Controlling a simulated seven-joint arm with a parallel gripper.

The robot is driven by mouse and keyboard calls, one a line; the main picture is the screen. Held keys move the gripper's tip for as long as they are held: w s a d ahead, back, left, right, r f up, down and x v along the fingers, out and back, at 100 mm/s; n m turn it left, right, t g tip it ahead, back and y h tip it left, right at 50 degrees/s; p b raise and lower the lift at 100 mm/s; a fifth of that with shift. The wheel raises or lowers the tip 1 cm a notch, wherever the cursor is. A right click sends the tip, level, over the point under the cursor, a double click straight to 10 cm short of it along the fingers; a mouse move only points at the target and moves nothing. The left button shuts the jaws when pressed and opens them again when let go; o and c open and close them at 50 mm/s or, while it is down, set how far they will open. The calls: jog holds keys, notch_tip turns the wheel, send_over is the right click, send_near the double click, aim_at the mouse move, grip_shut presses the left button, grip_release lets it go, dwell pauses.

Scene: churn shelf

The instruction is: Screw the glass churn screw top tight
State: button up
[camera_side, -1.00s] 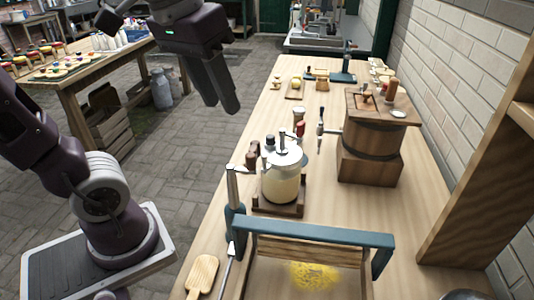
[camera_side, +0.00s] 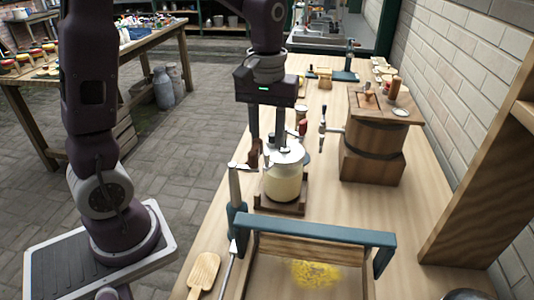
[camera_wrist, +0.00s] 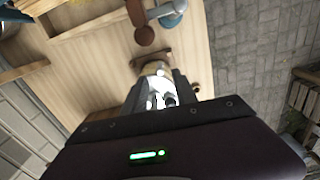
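The glass churn (camera_side: 283,183) is a jar of pale cream standing upright in a wooden tray (camera_side: 291,208) on the bench. Its white screw top (camera_side: 285,153) sits on the jar, with a metal post rising from it. My gripper (camera_side: 268,146) points down over the churn with its two fingers apart. One finger is left of the post and the other is near it on the right; I cannot tell whether they touch the top. In the wrist view, the top (camera_wrist: 163,97) shows between the fingers, partly hidden by them.
A large wooden barrel churn (camera_side: 375,140) stands to the right. A blue-handled frame (camera_side: 315,235) is in front, with a wooden paddle (camera_side: 203,272) at its left. Small bottles and a red-topped item (camera_side: 303,127) stand close behind the glass churn.

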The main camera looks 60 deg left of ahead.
aim_at(267, 154)
notch_tip(267, 154, down, 5)
jog(key=shift+f, duration=0.1)
jog(key=shift+c, duration=0.4)
grip_shut()
dwell(1.1)
